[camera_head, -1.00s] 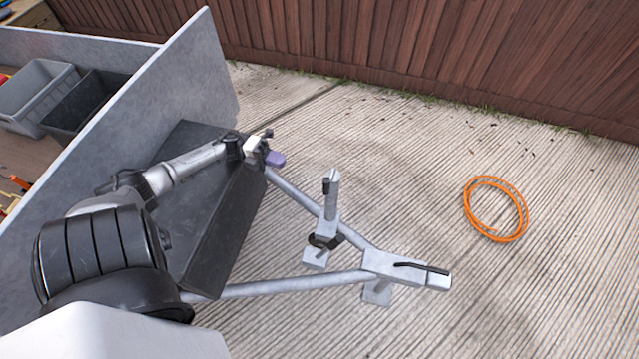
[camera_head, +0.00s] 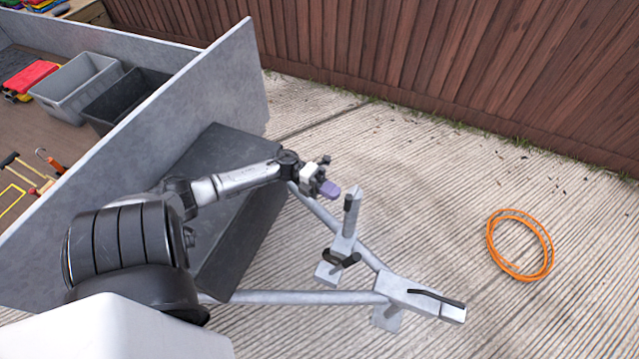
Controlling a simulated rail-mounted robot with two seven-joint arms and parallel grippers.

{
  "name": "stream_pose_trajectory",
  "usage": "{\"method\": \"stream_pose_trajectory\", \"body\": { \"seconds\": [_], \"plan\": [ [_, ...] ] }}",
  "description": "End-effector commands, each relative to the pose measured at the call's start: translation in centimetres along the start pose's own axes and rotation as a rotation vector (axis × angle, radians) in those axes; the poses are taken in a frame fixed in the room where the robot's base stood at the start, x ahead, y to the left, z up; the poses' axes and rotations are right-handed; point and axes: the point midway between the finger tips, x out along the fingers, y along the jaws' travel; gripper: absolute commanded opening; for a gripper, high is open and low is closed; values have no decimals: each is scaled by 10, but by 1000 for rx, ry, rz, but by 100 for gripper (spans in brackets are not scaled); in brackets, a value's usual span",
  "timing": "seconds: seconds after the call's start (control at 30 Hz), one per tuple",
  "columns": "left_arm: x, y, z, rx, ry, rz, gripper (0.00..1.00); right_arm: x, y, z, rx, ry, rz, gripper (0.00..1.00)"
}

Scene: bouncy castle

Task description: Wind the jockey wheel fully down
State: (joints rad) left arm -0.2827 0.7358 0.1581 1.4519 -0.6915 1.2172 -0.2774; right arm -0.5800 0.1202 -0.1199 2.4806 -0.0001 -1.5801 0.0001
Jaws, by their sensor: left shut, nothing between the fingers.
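The jockey wheel's grey upright post (camera_head: 349,215) stands beside the trailer's A-frame drawbar (camera_head: 325,216), with a small dark part near its top. A dark piece (camera_head: 343,260), perhaps the wheel, shows at its foot above a pale block; I cannot tell whether it touches the ground. My left gripper (camera_head: 329,190), with purple fingertips, is just left of the post's upper end in the picture, shut and empty. It looks apart from the post, though the depth is hard to judge. My right gripper is out of view.
The coupling head (camera_head: 425,297) with a black lever is at the drawbar's front. A black box (camera_head: 238,215) and the grey trailer wall (camera_head: 200,105) are left of the post. An orange hose coil (camera_head: 520,245) lies right on open concrete. A wooden fence (camera_head: 430,60) stands behind.

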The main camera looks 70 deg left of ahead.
Motion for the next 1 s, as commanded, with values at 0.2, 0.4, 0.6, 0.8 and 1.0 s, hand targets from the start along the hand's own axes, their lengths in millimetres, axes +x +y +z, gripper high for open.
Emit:
{"method": "stream_pose_trajectory", "body": {
  "seconds": [0.2,0.4,0.6,0.8,1.0],
  "plan": [
    [16,0,0,1,1,-1,0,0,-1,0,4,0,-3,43],
    [18,0,0,0,1,0,0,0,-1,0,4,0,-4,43],
    [18,0,0,0,1,0,0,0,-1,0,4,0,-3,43],
    [20,-2,-1,-1,-18,-1,0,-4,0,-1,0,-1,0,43],
    [28,-6,-3,-3,-108,-3,0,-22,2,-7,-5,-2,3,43]
  ]
}}
